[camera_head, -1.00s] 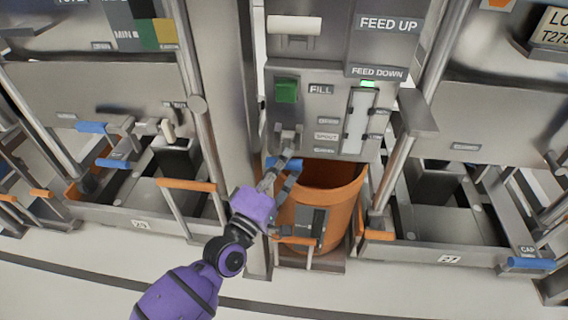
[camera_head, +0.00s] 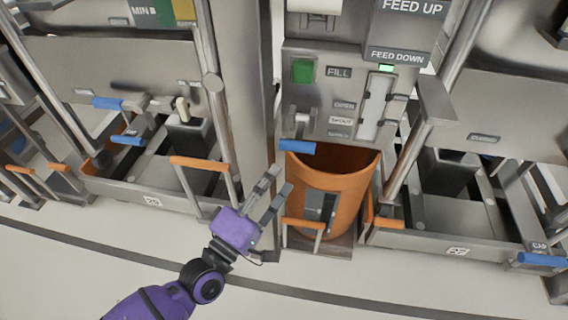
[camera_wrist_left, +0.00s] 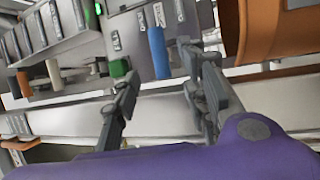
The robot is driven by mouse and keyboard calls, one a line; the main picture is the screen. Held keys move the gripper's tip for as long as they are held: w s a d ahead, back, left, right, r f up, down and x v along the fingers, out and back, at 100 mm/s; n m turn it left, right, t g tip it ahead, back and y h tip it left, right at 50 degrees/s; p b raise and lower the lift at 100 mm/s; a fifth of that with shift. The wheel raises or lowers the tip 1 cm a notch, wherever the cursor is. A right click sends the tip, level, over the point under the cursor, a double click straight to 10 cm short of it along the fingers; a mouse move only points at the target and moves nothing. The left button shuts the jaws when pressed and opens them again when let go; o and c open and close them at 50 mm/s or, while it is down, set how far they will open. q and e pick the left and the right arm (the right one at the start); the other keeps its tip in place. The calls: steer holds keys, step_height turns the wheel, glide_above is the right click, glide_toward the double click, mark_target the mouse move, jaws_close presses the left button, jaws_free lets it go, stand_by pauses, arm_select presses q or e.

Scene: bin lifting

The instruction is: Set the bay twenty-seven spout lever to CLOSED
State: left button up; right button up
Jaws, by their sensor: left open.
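The spout lever has a blue handle (camera_head: 297,147) on a grey bracket on the middle bay's panel. It points downward, level with or just below the lowest of the three small labels beside the SPOUT plate (camera_head: 341,121). The lowest label is too small to read surely. The blue handle also shows in the left wrist view (camera_wrist_left: 158,52), beyond the fingers. My left gripper (camera_head: 279,181) is open and empty, below and left of the handle and apart from it, in front of the orange bin's left side. In the left wrist view its fingers (camera_wrist_left: 165,98) are spread. My right gripper is not in view.
The orange bin (camera_head: 325,200) stands under the panel, with an orange-topped bar in front. A green button (camera_head: 303,71) sits above the lever. A grey post (camera_head: 258,110) stands left of it. Another blue handle (camera_head: 128,140) is in the left bay. Open floor lies in front.

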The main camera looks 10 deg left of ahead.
arm_select(q)
steer(key=shift+s+a+f, duration=0.15)
steer(key=shift+s+a, duration=0.1)
steer(key=shift+s, duration=0.4)
